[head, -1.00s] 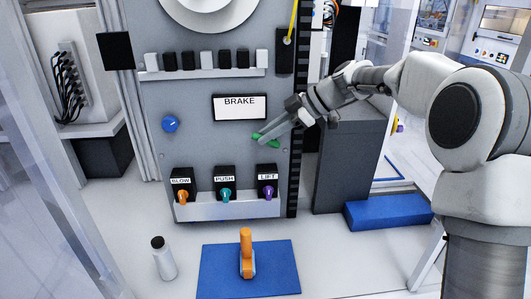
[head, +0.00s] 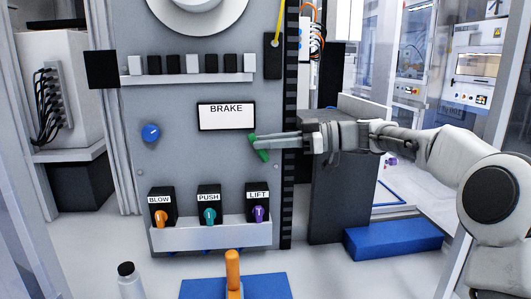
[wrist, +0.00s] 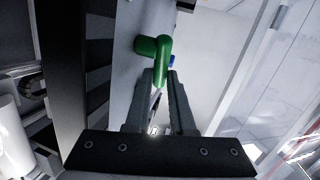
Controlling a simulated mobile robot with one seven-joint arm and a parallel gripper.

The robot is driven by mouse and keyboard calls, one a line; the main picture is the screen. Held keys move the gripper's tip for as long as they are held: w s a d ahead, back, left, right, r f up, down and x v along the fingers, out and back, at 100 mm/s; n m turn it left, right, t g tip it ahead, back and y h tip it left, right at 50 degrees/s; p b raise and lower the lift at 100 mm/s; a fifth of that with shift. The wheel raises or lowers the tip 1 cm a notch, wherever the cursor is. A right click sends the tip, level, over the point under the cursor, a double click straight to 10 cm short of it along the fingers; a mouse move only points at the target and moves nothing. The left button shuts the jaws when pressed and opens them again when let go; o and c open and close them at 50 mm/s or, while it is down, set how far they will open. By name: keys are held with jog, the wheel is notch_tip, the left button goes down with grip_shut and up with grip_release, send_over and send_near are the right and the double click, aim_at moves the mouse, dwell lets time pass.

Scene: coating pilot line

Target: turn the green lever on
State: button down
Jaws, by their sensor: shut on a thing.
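The green lever (head: 262,155) is on the grey panel, below and right of the BRAKE sign (head: 227,109). It slants down and to the right from its pivot. My gripper (head: 257,141) reaches in from the right, roughly level, with its fingertips at the lever. In the wrist view the green lever (wrist: 150,46) shows as a bent bar at the tips of my gripper (wrist: 160,76). The gripper is shut on the lever; the fingers partly hide where they hold it.
A blue knob (head: 151,132) is left of the lever. Below are BLOW (head: 161,195), PUSH (head: 209,194) and LIFT (head: 258,193) switches with coloured handles. An orange handle (head: 233,270) stands on a blue mat beside a white bottle (head: 130,284). A dark grey cabinet (head: 338,195) stands right.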

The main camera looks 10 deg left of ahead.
dwell(0.3)
jog(key=c, duration=1.1)
grip_release()
jog(key=shift+o, duration=0.2)
jog(key=shift+d, duration=0.1)
jog(key=d+r+p, duration=0.1)
jog(key=d+p, duration=0.1)
jog(key=d, duration=1)
jog(key=shift+a, duration=0.15)
